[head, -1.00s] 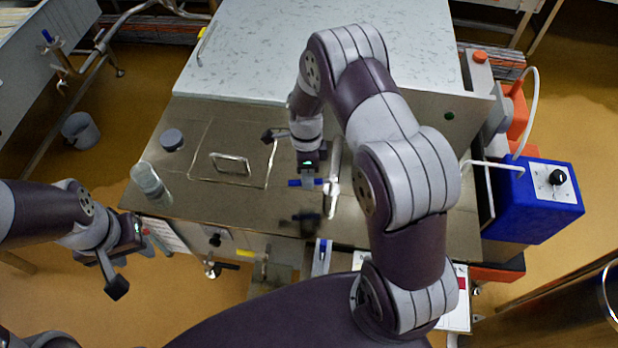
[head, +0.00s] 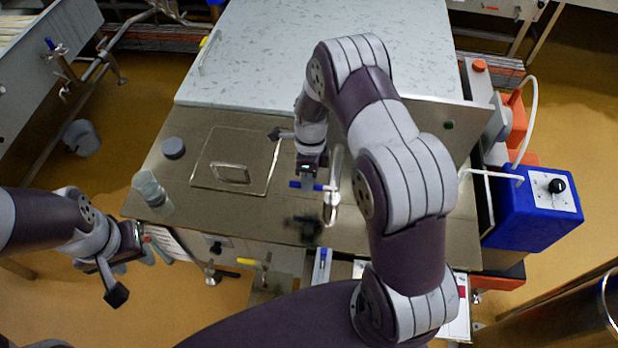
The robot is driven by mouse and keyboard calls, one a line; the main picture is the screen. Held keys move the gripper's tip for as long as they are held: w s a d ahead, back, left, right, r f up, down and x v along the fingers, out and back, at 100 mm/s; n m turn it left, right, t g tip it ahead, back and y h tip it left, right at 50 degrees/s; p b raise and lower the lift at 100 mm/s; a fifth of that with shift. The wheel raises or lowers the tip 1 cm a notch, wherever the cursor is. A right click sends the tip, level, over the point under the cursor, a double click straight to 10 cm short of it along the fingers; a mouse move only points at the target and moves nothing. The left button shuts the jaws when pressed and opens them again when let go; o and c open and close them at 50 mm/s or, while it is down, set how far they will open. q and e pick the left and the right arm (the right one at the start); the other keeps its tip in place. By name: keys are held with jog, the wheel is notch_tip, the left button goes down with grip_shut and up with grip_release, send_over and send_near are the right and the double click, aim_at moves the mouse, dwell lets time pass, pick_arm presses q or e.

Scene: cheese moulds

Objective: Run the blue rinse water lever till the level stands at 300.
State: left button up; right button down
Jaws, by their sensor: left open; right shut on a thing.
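The blue lever (head: 322,187) sits on a shiny metal pipe fitting (head: 333,205) on the steel tank top. My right gripper (head: 309,180) reaches down from above and is shut on the lever; its fingertips and part of the lever are hard to make out. My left gripper (head: 132,268) is open and empty, off the tank's front left corner. No level reading can be made out in this view.
A clear jar (head: 149,187) and a grey round cap (head: 173,148) stand at the tank top's left. A hatch with a handle (head: 231,174) lies behind my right gripper's left side. A blue pump box (head: 540,208) stands at right. A yellow-handled valve (head: 253,263) is at the front.

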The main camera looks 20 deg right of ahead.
jog(key=c, duration=1.1)
grip_release()
jog(key=shift+w+r, duration=0.25)
jog(key=shift+w, duration=0.15)
jog(key=shift+o, duration=0.2)
jog(key=shift+s+a+f, duration=0.1)
jog(key=shift+s, duration=0.05)
jog(key=v, duration=1.2)
jog(key=shift+r, duration=0.35)
